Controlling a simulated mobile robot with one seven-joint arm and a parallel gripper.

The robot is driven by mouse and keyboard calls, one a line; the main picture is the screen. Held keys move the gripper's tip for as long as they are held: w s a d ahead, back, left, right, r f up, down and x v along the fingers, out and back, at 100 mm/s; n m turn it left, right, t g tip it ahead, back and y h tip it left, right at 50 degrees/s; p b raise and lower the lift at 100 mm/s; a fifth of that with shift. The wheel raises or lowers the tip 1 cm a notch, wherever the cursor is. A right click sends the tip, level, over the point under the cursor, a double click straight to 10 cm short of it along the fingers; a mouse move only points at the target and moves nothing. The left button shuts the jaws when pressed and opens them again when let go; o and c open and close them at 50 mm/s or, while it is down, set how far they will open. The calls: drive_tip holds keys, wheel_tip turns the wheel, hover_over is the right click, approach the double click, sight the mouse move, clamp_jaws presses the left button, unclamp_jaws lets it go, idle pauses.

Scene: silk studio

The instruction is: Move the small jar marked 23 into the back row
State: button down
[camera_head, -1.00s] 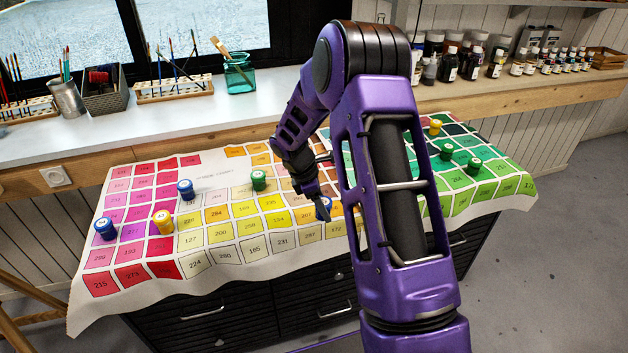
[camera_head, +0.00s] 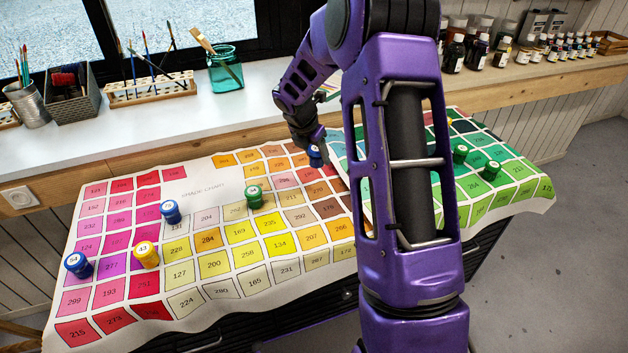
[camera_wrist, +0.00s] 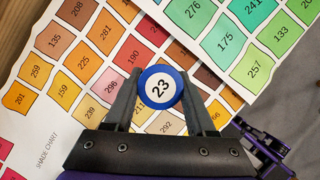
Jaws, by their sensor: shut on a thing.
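The small jar marked 23 (camera_wrist: 161,88) has a blue lid with a white label and sits between the fingertips of my gripper (camera_wrist: 157,98) in the wrist view. In the head view the blue jar (camera_head: 315,156) shows just below my gripper (camera_head: 312,142), over the far part of the chart; my arm hides some squares around it. My gripper is shut on the jar. Whether the jar touches the cloth is hard to tell. The shade chart (camera_head: 200,187) is a cloth of numbered colour squares over a dark cabinet.
Other jars stand on the chart: blue 54 (camera_head: 78,265), yellow 43 (camera_head: 146,254), a blue one (camera_head: 171,212), a green one (camera_head: 254,197), and green ones (camera_head: 491,168) at right. A windowsill shelf (camera_head: 150,125) runs behind, with a brush rack (camera_head: 150,90) and a teal glass (camera_head: 226,72).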

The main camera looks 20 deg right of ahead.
wheel_tip(320, 180, down, 9)
drive_tip(key=shift+s+r+b, duration=0.1)
drive_tip(key=shift+b, duration=0.7)
drive_tip(key=shift+c, duration=1.1)
unclamp_jaws()
drive_tip(key=shift+f, duration=0.2)
drive_tip(key=p+v, duration=0.2)
drive_tip(key=v, duration=1)
drive_tip(key=shift+r, duration=0.2)
